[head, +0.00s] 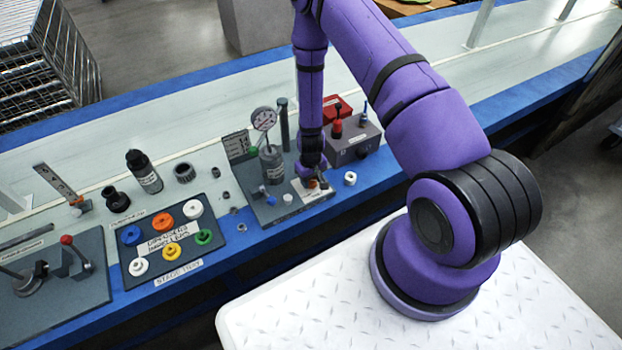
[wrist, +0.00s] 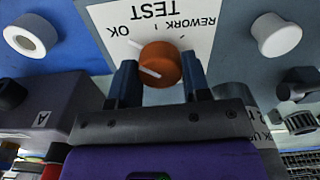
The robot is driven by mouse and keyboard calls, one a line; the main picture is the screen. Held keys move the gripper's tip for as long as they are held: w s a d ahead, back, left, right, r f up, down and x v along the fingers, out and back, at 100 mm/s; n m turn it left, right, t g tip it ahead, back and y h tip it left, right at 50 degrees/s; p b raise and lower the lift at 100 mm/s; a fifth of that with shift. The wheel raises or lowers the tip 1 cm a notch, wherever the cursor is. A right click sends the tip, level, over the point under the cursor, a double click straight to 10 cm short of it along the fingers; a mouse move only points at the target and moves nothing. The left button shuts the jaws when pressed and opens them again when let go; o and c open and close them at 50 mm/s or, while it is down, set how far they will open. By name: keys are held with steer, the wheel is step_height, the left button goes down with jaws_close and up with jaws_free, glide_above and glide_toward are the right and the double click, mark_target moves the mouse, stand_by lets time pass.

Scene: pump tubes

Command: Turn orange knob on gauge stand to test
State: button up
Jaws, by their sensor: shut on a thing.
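The orange knob (wrist: 160,55) sits on a white label (wrist: 193,18) printed TEST, OK and REWORK, upside down in the wrist view. My gripper (wrist: 160,72) is shut on the orange knob, one dark finger on each side. In the head view my gripper (head: 314,172) is over the right front of the gauge stand (head: 265,207), whose round dial gauge (head: 264,119) stands at the back. The knob is mostly hidden there.
A grey box (head: 352,146) with red and blue-topped fittings stands close to the right of my gripper. A white ring (head: 350,178) lies at the bench's front edge. A plate of coloured handwheels (head: 178,262) is to the left. White caps (wrist: 275,34) flank the label.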

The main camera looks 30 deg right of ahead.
mark_target(311, 180)
steer(key=m, duration=0.5)
steer(key=shift+m, duration=2.3)
steer(key=o, duration=0.9)
steer(key=shift+r, duration=0.15)
step_height(311, 180, up, 11)
steer(key=shift+f, duration=0.2)
